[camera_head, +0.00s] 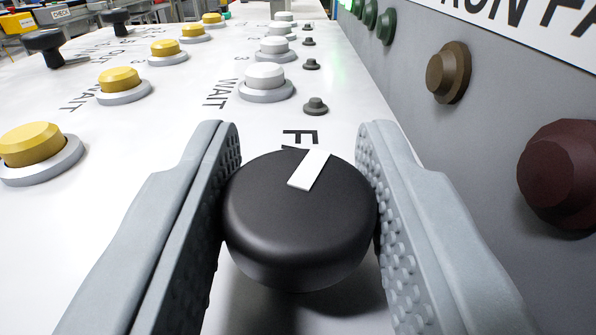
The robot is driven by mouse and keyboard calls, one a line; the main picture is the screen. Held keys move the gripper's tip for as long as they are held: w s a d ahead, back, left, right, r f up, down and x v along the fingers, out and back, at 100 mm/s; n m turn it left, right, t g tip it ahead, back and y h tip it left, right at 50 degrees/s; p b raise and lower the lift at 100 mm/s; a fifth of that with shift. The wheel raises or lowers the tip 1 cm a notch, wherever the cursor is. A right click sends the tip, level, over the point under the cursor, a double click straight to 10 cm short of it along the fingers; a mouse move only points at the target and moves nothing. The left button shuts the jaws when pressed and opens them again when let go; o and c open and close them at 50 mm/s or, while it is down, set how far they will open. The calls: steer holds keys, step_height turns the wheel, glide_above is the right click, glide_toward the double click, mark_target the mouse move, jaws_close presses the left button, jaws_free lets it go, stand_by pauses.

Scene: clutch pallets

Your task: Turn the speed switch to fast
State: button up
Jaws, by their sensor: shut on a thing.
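The speed switch (290,225) is a round black knob with a white pointer mark, low in the middle of the view. The pointer (309,169) lies on the knob's far side, slanting up and slightly right. A black letter F (299,137) is printed on the panel just beyond the knob; any lettering after it is hidden. My gripper (300,205) is shut on the knob, one grey studded finger against its left side and the other against its right side.
Several yellow buttons (121,82) and white buttons (266,78) stand on the white panel (190,115) beyond and left. Small dark knobs (315,105) run along its right side. A grey upright wall (420,110) at right carries dark lamps (565,172) close to my right finger.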

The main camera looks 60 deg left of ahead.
steer(key=o, duration=0.9)
steer(key=v, duration=1.7)
steer(key=shift+s+d+f, duration=0.1)
steer(key=shift+s+d, duration=0.05)
steer(key=shift+o, duration=0.2)
